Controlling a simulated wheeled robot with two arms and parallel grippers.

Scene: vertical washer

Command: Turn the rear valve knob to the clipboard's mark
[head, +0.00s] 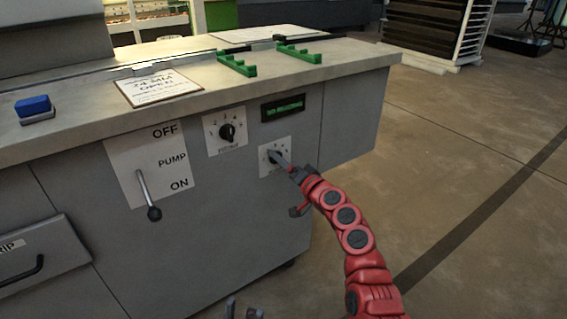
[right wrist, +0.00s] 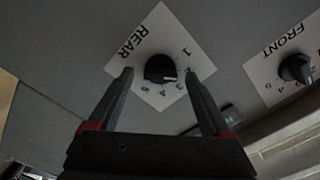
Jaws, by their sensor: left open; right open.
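The rear valve knob (right wrist: 160,68) is a black round knob on a white plate marked REAR with numbers around it. In the right wrist view its pale pointer mark is at the lower right; the exact number is unclear. My right gripper (right wrist: 158,73) is open, one finger on each side of the knob, with gaps visible. In the head view the right gripper (head: 284,164) covers part of the rear plate (head: 268,168). The clipboard (head: 157,87) lies on the counter with handwriting too small to read surely. My left gripper (head: 244,309) is open at the bottom edge.
The front knob (head: 227,132) sits on its own plate left of the rear one. A pump lever (head: 150,195) points down toward ON. A green-lit display (head: 283,108), green brackets (head: 238,65) and a blue block (head: 33,106) are nearby. Floor at right is clear.

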